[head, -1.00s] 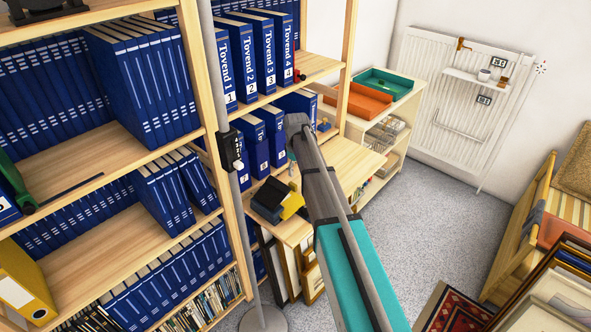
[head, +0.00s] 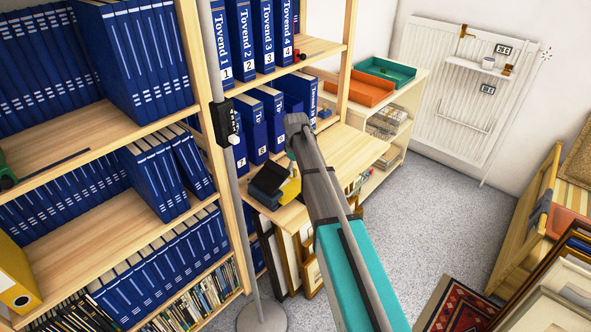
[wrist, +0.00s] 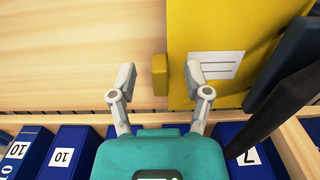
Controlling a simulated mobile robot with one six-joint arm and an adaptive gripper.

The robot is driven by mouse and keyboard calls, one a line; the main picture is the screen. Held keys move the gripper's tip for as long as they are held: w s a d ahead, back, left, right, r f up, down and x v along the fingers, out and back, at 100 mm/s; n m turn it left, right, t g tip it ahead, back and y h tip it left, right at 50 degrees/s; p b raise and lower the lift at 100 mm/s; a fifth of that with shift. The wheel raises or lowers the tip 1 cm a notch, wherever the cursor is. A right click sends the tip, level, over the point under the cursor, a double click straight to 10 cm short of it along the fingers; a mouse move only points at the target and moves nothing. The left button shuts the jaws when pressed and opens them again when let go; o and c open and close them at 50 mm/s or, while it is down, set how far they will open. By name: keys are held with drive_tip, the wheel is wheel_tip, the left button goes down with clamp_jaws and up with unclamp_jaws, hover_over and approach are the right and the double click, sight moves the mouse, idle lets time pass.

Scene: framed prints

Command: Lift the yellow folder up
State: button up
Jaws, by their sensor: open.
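In the wrist view a yellow folder (wrist: 205,28) with a white label lies against pale wood, right of centre. A small yellow block (wrist: 159,75) shows at its left edge; I cannot tell if it belongs to the folder. My gripper (wrist: 159,77) is open, its fingers on either side of the block. The right finger overlaps the folder in the picture; contact cannot be told. In the head view a yellow piece (head: 291,190) shows beside a black object on the wooden desk, partly behind my arm, which hides my fingertips. Another yellow folder (head: 12,285) stands at the far left.
Numbered blue binders (wrist: 62,152) line the bottom of the wrist view. A dark object (wrist: 283,105) is close on the right. In the head view a grey pole (head: 235,180) stands before the shelves, and framed prints (head: 560,290) lean at lower right. Grey floor (head: 415,220) is clear.

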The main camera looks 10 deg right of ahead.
drive_tip(key=shift+f+b, duration=0.5)
drive_tip(key=shift+f, duration=0.2)
clamp_jaws()
